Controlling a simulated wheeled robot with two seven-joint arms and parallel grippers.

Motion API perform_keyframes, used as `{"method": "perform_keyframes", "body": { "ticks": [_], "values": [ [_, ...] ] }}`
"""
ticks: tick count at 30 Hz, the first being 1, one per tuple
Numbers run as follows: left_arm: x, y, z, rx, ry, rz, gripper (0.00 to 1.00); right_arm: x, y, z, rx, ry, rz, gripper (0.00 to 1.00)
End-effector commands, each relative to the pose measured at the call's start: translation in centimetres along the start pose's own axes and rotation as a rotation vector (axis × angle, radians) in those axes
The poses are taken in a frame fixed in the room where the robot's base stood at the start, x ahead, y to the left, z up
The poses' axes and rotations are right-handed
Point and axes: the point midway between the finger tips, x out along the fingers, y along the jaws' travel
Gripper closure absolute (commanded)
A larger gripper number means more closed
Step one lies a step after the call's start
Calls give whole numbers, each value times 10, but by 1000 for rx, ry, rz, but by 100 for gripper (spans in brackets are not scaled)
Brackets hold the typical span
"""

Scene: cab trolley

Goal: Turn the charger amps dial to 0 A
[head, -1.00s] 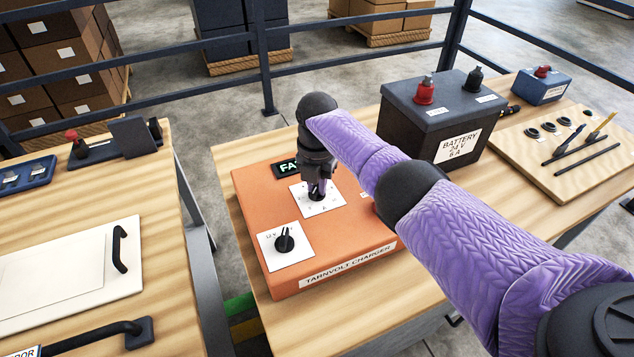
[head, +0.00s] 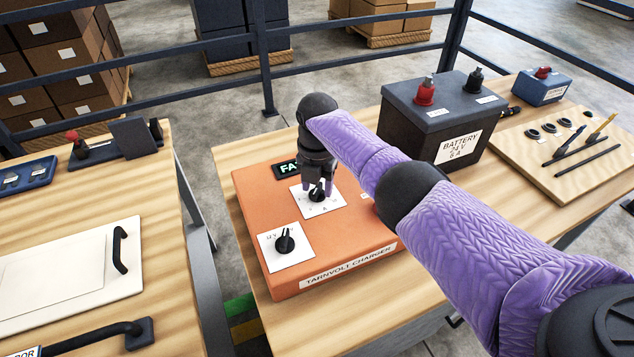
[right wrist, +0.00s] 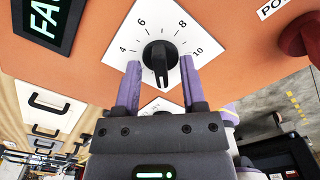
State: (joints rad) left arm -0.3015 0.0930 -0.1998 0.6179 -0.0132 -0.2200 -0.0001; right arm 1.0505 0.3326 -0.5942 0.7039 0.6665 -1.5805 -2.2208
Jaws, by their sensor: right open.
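The orange charger (head: 345,242) lies on the wooden table, with two white dial plates on top. The amps dial (head: 317,195) is the black knob on the rear plate; it also shows in the right wrist view (right wrist: 160,55), with 4, 6, 8 and 10 readable around it. Its ridge points down in that view; the mark at its end is not readable. My right gripper (head: 318,188) is open over this dial, one purple finger on each side, with small gaps visible in the right wrist view. My left gripper is not in view.
The other dial (head: 285,242) sits near the charger's front left corner. The dark battery (head: 440,115) stands right of my arm. A board with tools (head: 560,150) lies further right.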

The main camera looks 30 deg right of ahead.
Motion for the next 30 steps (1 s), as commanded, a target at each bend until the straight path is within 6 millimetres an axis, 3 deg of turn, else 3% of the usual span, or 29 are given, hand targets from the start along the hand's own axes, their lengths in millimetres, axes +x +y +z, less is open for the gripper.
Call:
{"method": "perform_keyframes", "body": {
  "ticks": [2, 9, 15, 30],
  "values": [
    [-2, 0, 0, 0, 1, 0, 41, -5, 0, 0, 0, -1, 1, 47],
    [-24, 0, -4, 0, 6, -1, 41, -64, 1, 1, -1, -3, 4, 47],
    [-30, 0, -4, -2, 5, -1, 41, -96, 0, 1, 0, -2, 1, 47],
    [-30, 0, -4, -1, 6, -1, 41, -99, 0, 0, 0, 0, 0, 47]
  ]
}}
